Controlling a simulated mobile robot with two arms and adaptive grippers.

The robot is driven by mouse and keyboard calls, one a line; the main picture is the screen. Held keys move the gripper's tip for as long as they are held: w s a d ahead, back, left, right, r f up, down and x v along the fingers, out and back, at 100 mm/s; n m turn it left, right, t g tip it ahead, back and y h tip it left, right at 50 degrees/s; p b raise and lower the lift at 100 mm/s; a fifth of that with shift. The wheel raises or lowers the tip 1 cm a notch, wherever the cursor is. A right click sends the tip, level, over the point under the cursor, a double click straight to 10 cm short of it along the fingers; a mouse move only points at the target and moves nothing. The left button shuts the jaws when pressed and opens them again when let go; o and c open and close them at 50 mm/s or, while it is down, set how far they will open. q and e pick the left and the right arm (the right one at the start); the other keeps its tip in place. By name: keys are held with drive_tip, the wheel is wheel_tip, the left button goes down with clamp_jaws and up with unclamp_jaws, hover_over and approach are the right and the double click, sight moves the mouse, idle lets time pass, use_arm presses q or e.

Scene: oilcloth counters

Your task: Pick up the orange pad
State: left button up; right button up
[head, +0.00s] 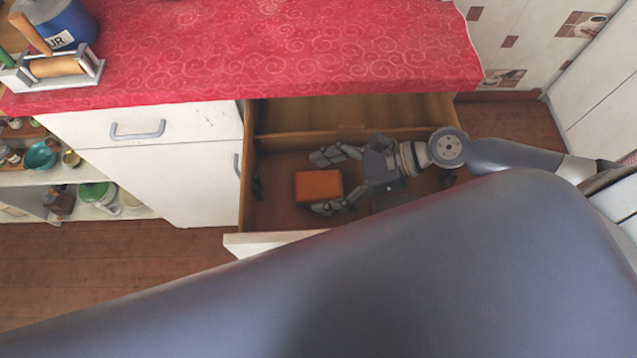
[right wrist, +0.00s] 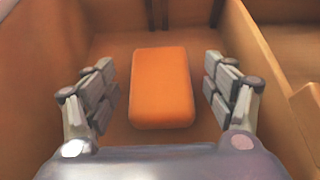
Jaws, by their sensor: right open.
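The orange pad (head: 318,186) is a rounded rectangular block lying in the front compartment of an open wooden drawer (head: 285,164). My right gripper (head: 330,181) reaches in from the right. Its fingers are open, with one on each side of the pad's right end in the head view. In the right wrist view the pad (right wrist: 162,87) lies ahead, centred between the open fingers (right wrist: 161,85), with gaps on both sides. I cannot tell how high the fingers are above the drawer floor. My left gripper is not in view.
A wooden divider (head: 300,140) splits the drawer. The counter with red oilcloth (head: 270,50) is above, holding a blue container (head: 62,22) and a rack with rolling pins (head: 52,68). Open shelves (head: 95,205) stand at left.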

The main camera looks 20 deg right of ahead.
drive_tip(key=shift+c, duration=0.6)
drive_tip(key=c, duration=0.9)
